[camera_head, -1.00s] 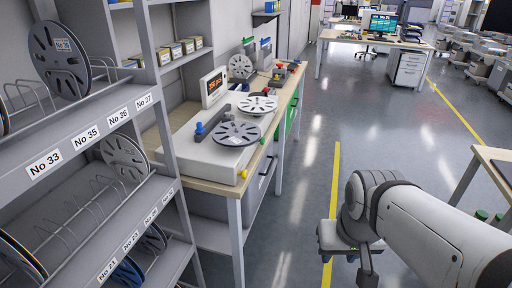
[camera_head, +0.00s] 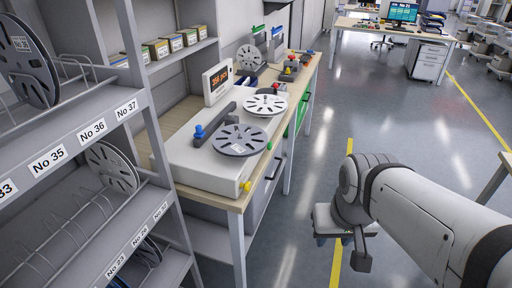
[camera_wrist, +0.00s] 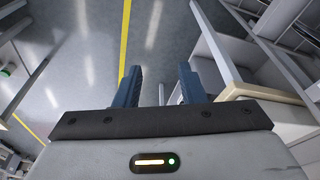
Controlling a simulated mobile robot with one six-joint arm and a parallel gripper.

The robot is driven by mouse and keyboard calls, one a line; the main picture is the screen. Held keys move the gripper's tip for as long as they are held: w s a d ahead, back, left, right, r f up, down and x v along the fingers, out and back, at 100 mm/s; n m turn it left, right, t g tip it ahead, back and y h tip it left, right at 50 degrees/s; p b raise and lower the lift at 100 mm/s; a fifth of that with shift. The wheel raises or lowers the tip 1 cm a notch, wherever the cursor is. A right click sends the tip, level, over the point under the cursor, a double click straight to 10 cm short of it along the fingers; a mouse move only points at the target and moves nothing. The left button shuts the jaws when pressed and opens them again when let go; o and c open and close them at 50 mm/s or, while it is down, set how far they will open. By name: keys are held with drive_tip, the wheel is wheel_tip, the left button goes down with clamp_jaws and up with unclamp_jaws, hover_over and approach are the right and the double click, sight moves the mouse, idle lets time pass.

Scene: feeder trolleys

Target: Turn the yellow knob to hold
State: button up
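The yellow knob (camera_head: 246,186) is on the front right corner of a white reel machine (camera_head: 190,165) on the workbench. A grey slotted reel (camera_head: 238,140) and a white one (camera_head: 264,105) lie on the machine, with a blue knob (camera_head: 199,132) to their left. My gripper (camera_head: 343,240) hangs over the aisle floor, to the right of the bench and apart from the knob. In the wrist view my gripper (camera_wrist: 160,87) has its two blue fingers spread with nothing between them. The knob cannot be made out in the wrist view; the knob's pointer and markings are too small to read.
A reel rack (camera_head: 70,150) with numbered labels stands at the left, close to the bench. An orange-lit display (camera_head: 217,80) rises at the machine's back. The aisle floor with a yellow line (camera_head: 337,262) is clear. Another desk (camera_head: 385,32) stands farther back.

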drive_tip(key=shift+o, duration=1)
drive_tip(key=shift+a+f, duration=0.1)
drive_tip(key=shift+f, duration=0.05)
drive_tip(key=shift+o, duration=0.7)
drive_tip(key=w+a+f+g+y+b, duration=0.1)
drive_tip(key=a+f+g+y+b, duration=0.1)
drive_tip(key=a+f+y+b, duration=0.1)
wheel_tip(320, 180, down, 2)
drive_tip(key=shift+a+f+b, duration=0.1)
drive_tip(key=shift+a+b, duration=0.35)
drive_tip(key=shift+a, duration=0.4)
drive_tip(key=m+t+y+b, duration=0.45)
drive_tip(key=y+b, duration=0.55)
drive_tip(key=y, duration=0.4)
approach(245, 186)
drive_tip(key=f, duration=0.2)
drive_tip(key=w+x, duration=0.1)
drive_tip(key=x, duration=0.6)
drive_tip(key=shift+r+n+t, duration=0.35)
drive_tip(key=shift+c, duration=0.3)
drive_tip(key=shift+d, duration=0.1)
drive_tip(key=c, duration=0.9)
